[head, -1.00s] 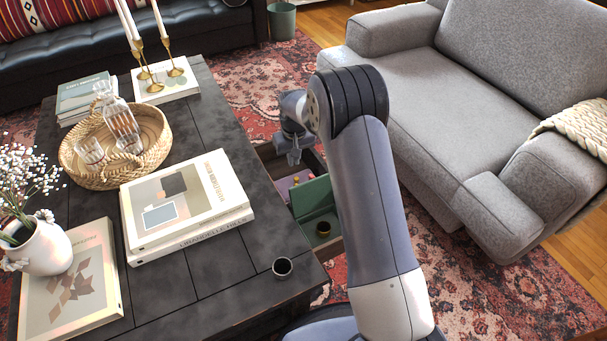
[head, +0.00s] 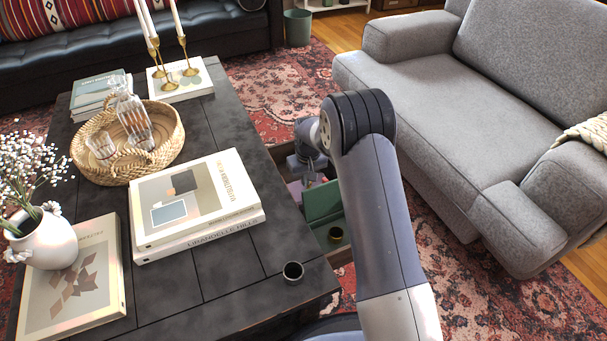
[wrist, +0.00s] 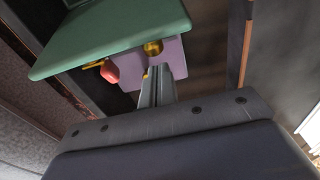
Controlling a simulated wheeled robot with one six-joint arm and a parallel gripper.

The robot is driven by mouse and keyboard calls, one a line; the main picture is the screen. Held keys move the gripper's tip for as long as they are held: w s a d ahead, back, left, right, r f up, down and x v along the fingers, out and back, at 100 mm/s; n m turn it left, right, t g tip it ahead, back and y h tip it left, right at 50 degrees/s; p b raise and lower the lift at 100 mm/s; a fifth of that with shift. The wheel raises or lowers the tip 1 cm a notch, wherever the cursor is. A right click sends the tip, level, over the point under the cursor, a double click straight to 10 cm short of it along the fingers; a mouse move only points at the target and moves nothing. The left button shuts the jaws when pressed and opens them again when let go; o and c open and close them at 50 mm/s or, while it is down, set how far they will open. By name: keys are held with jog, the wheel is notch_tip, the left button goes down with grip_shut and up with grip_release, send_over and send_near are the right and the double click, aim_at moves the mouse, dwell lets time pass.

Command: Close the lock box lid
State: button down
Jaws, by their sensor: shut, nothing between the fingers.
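The lock box has a green lid (head: 322,200) that stands open, with a lavender part (head: 295,190) beside it, inside an open drawer at the coffee table's right side. In the wrist view the green lid (wrist: 110,35) fills the upper left, and the lavender part (wrist: 172,52) lies beyond it. A red piece (wrist: 109,71) and a gold piece (wrist: 153,48) show near the lid's edge. My gripper (wrist: 158,75) is shut and empty, over the lavender part and right of the lid. I cannot tell whether it touches anything. In the head view my wrist partly hides the box.
A grey armchair (head: 470,120) stands close on the right.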

jog(key=shift+s+d+r, duration=0.15)
jog(key=shift+s+d, duration=0.15)
jog(key=shift+s, duration=0.4)
